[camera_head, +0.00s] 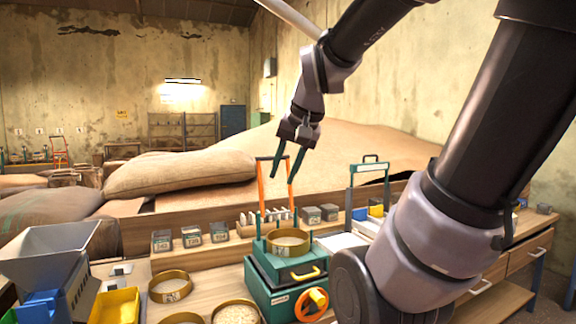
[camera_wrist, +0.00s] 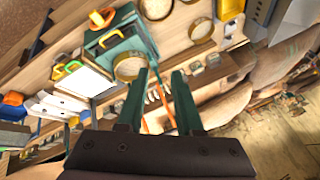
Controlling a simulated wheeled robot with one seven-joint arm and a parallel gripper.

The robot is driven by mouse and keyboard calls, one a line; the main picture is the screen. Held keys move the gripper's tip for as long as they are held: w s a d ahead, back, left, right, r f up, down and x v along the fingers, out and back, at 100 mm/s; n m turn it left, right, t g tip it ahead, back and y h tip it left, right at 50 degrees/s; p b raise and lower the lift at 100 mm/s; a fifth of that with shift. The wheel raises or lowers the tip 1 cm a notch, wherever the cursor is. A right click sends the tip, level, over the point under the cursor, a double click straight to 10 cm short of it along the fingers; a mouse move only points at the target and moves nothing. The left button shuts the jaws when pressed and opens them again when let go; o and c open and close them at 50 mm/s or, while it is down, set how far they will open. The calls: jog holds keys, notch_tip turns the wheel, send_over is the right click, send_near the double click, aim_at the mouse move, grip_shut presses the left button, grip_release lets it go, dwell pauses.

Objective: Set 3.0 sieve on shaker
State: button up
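The shaker (camera_head: 272,268) is a green box with a yellow handle and an orange knob on the bench; it shows upside down in the wrist view (camera_wrist: 108,42). A brass-rimmed sieve (camera_head: 288,243) sits on top of the shaker, level, and also shows in the wrist view (camera_wrist: 130,67). Its size marking cannot be read. A labelled brass sieve (camera_head: 170,287) lies on the bench left of the shaker; its number is too small to read. My gripper (camera_head: 281,181) is open and empty, above and behind the shaker, fingers pointing down, apart from everything.
More round sieves, one holding grain (camera_head: 237,313), lie left of the shaker. A grey hopper (camera_head: 48,250) and yellow bin (camera_head: 115,306) stand at far left. Small labelled boxes (camera_head: 191,237) line the back, and an orange frame (camera_head: 260,185) rises behind the shaker. Sacks lie beyond.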

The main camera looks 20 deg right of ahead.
jog(key=shift+n+t+y, duration=0.5)
jog(key=shift+n, duration=0.4)
jog(key=s, duration=0.1)
jog(key=s+r, duration=0.1)
jog(key=s, duration=0.1)
jog(key=shift+s+a+r, duration=0.35)
jog(key=shift+s, duration=0.05)
